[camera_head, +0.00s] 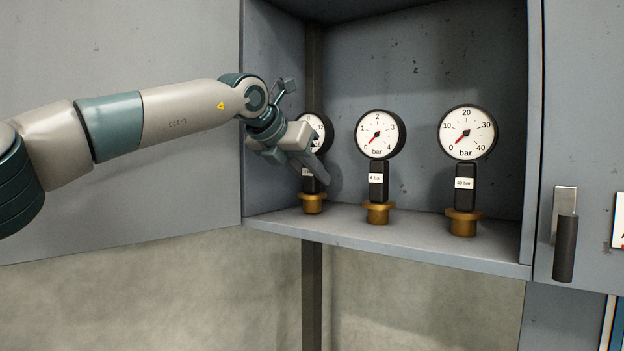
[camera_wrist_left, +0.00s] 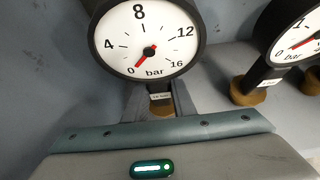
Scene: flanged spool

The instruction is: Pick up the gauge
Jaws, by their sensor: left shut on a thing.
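Three pressure gauges with white dials and black stems stand on brass bases on the cabinet shelf. The left one (camera_head: 320,133) reads up to 16 bar; its dial fills the top of the left wrist view (camera_wrist_left: 148,38). The middle gauge (camera_head: 380,134) is labelled 4 bar and the right gauge (camera_head: 467,133) 40 bar. My left gripper (camera_head: 316,170) is shut on the stem of the 16 bar gauge, below its dial. The gripper partly hides this dial and stem in the head view. Its brass base (camera_head: 312,203) appears to rest on the shelf. My right gripper is not seen.
The grey shelf (camera_head: 400,236) has side walls close to the left and right gauges. A door with a dark handle (camera_head: 565,248) is at the right. In the left wrist view, the middle gauge's base (camera_wrist_left: 250,92) stands to the right, apart from the held gauge.

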